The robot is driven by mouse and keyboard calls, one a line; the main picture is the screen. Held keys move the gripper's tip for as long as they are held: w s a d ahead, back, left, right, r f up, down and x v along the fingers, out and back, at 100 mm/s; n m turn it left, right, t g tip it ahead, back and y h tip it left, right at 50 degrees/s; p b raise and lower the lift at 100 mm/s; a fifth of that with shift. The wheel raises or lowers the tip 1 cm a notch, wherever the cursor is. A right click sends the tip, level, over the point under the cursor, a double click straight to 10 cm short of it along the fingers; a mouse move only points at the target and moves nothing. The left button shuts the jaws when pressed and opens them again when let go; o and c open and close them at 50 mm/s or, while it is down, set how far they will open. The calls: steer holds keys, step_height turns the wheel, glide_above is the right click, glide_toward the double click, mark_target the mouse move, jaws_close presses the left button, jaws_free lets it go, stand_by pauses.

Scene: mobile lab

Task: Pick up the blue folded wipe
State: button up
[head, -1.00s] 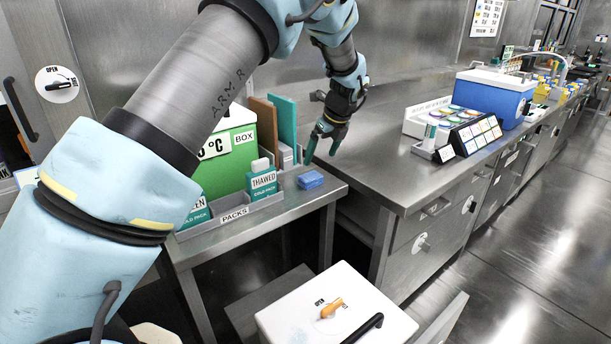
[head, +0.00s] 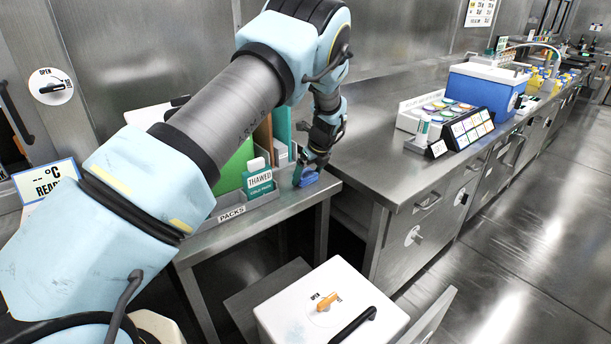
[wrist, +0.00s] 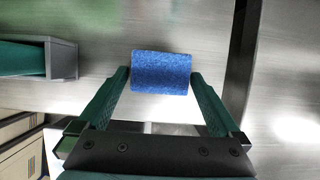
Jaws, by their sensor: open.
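The blue folded wipe (wrist: 161,73) lies flat on the steel side table, and in the wrist view it shows between and just past my gripper's fingertips. In the head view the wipe (head: 308,179) is partly hidden by my gripper (head: 309,173), which is down over it near the table's right end. My gripper (wrist: 160,82) is open, with one green finger at each side of the wipe. A small gap shows at each side. I cannot tell the exact height of the fingertips above the table.
A grey packs tray (head: 232,211) with a thawed cold pack (head: 260,182) stands left of the wipe; its end (wrist: 63,60) shows in the wrist view. Upright folders (head: 282,128) stand behind. The table edge is close on the right, then a larger counter (head: 385,165).

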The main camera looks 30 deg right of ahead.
mark_target(308, 175)
steer(key=c, duration=1.1)
steer(key=shift+r, duration=0.15)
step_height(308, 175, up, 10)
steer(key=b, duration=0.3)
